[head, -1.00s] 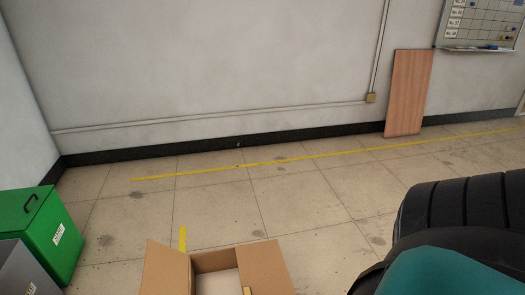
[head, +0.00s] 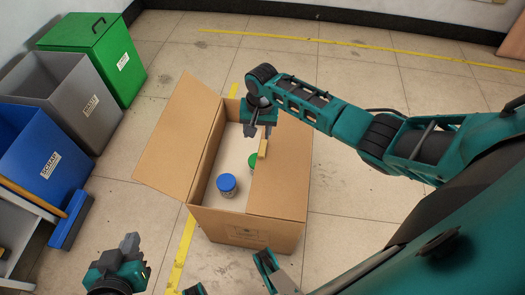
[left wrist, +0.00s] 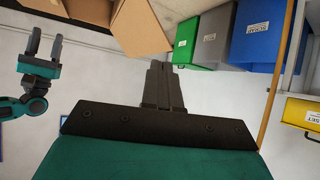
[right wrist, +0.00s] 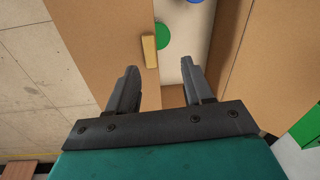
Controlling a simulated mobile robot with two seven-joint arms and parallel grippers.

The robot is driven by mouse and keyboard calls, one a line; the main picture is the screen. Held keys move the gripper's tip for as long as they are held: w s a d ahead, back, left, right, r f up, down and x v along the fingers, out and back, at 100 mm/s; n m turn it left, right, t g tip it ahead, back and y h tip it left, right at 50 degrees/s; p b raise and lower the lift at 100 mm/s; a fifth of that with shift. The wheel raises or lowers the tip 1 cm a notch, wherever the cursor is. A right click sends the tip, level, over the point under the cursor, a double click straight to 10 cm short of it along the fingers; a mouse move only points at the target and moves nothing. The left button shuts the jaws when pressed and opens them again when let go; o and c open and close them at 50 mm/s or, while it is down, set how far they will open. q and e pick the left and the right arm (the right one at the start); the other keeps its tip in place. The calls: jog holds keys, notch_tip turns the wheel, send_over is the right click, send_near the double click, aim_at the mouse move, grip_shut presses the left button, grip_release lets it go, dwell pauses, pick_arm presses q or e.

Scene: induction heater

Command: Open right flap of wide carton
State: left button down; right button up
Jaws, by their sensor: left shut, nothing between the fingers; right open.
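The wide carton (head: 240,227) stands open-topped on the floor in the head view. Its left flap (head: 180,135) is folded outward. Its right flap (head: 283,175) lies roughly flat over the right part of the opening, with a small yellow tab (head: 263,148) at its inner edge. My right gripper (head: 259,131) is open above the carton, close to the tab. In the right wrist view the tab (right wrist: 149,50) and right flap (right wrist: 100,40) lie ahead of the open, empty fingers (right wrist: 160,78). My left gripper (head: 130,243) is shut and empty, left of the carton; its closed fingers show (left wrist: 163,85).
Inside the carton are a blue-lidded can (head: 226,184) and a green-lidded can (head: 252,160), partly hidden by the flap. Green (head: 95,50), grey (head: 75,95) and blue (head: 40,150) bins line the left. The floor behind the carton is clear.

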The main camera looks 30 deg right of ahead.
aim_at(262, 148)
jog(key=shift+m+g, duration=0.4)
jog(key=shift+m, duration=0.3)
jog(key=f+b, duration=0.2)
jog(key=f, duration=0.1)
jog(key=w+d+f+b, duration=0.1)
jog(key=f+b, duration=0.1)
jog(key=f, duration=0.2)
jog(key=d+f+b, duration=0.1)
jog(key=f+b, duration=0.2)
jog(key=shift+w+d+f, duration=0.15)
jog(key=shift+w, duration=0.1)
jog(key=shift+f, duration=0.45)
pick_arm(q)
jog(key=shift+h, duration=0.3)
jog(key=f, duration=0.1)
jog(key=d+f, duration=0.1)
jog(key=f, duration=0.3)
jog(key=shift+w+d+f, duration=0.1)
jog(key=shift+w+d, duration=0.05)
jog(key=shift+w, duration=0.25)
pick_arm(e)
jog(key=shift+c, duration=0.3)
pick_arm(q)
jog(key=shift+a+f, duration=0.2)
pick_arm(e)
grip_shut()
